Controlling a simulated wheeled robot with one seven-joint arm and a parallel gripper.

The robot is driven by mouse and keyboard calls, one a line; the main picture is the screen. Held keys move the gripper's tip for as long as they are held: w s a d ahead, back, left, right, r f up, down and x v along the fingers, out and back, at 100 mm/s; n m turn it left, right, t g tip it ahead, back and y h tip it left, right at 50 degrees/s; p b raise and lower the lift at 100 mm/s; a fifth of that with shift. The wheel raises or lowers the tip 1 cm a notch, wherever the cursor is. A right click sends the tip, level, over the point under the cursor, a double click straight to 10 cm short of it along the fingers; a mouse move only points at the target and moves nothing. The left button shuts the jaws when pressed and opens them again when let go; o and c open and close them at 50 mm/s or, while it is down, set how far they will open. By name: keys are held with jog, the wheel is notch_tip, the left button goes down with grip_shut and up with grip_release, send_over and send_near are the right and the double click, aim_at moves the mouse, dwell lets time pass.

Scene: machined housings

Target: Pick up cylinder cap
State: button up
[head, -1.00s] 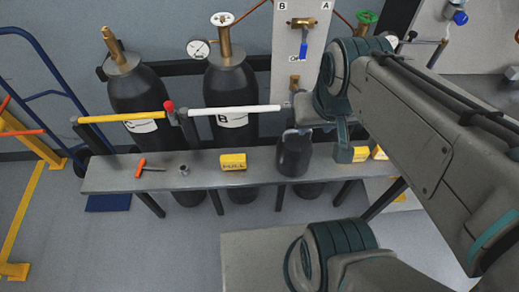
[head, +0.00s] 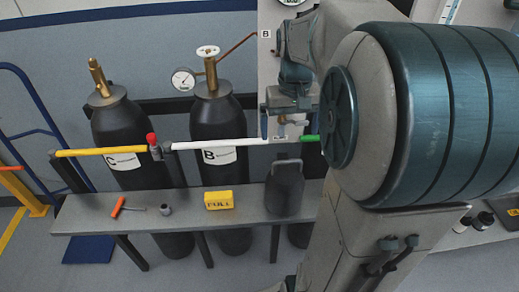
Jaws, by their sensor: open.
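The cylinder cap (head: 284,192) is a dark grey, bell-shaped piece with a loop handle on top. It stands upright on the grey bench, right of the yellow block, in the head view. My gripper (head: 286,122) is above the cap and apart from it in the picture, with its jaws open and nothing seen between them. Its fingers are small and partly lost against the panel behind. My arm hides the bench to the right of the cap.
The bench (head: 88,214) also bears an orange-handled tool (head: 120,206), a small grey socket (head: 166,210) and a yellow block (head: 219,200). Black cylinders (head: 215,118) stand behind it, with a white bar (head: 225,143) and a yellow bar (head: 100,151) across them.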

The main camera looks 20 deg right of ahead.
jog(key=d+f, duration=0.2)
send_over(287, 166)
jog(key=s, duration=0.2)
jog(key=f, duration=0.7)
jog(key=shift+w+a+f, duration=0.15)
jog(key=shift+a+f, duration=0.05)
jog(key=shift+w+a+f, duration=0.1)
jog(key=shift+a+f, duration=0.05)
jog(key=shift+f, duration=1.25)
jog(key=shift+a+f, duration=0.1)
jog(key=shift+f, duration=1.25)
jog(key=c, duration=1.8)
jog(key=shift+r, duration=0.1)
